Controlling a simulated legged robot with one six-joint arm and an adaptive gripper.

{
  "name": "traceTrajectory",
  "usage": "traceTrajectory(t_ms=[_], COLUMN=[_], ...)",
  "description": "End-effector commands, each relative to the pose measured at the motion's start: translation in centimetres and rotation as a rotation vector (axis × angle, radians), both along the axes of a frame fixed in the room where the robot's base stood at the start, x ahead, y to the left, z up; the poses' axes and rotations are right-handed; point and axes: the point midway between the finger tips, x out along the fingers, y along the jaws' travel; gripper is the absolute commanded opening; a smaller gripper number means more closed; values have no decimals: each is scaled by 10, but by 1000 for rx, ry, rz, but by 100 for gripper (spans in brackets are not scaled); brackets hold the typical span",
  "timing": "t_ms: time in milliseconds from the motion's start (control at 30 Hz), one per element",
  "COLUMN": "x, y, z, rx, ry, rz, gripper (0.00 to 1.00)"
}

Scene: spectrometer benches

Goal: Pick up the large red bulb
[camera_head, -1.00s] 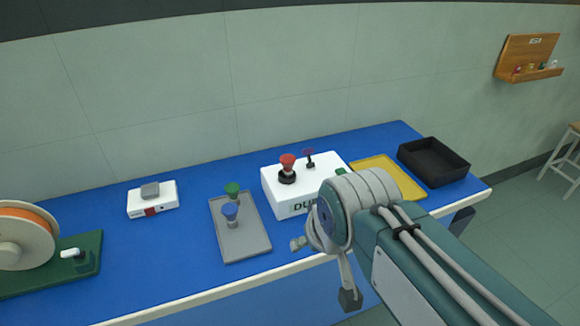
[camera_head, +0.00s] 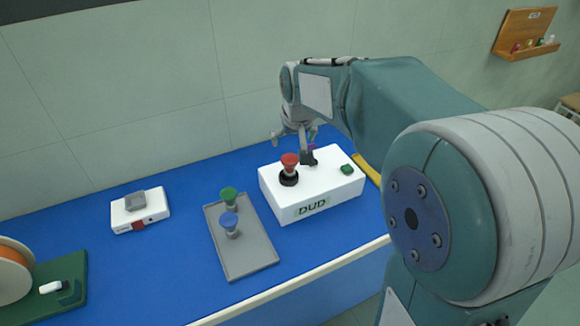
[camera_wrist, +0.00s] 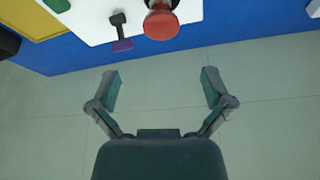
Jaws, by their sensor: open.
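The large red bulb (camera_head: 289,162) stands upright in a black socket on top of a white box (camera_head: 338,183) labelled DUD. My gripper (camera_head: 293,133) is above and behind the bulb in the head view, partly overlapped by my arm. In the wrist view my gripper (camera_wrist: 160,88) is open, with both fingers spread and nothing between them. It does not touch the bulb.
A dark lever with a purple tip (camera_wrist: 122,43) stands beside the bulb on the box, with a green button (camera_head: 347,169) farther right. A grey tray (camera_head: 256,254) holds a green bulb (camera_head: 227,195) and a blue bulb (camera_head: 229,221). A small white device (camera_head: 140,208) sits left.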

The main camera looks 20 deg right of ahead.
Motion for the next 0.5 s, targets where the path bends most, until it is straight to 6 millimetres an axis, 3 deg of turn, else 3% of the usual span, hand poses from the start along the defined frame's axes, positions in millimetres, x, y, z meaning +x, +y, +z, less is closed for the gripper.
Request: traceTrajectory(t_ms=[100,367,500], x=[7,16,20], y=[0,0,1], z=[-22,-45,-66], rx=[-1,-1,-1], ry=[6,2,7], rz=[0,0,1], gripper=[100,100,100])
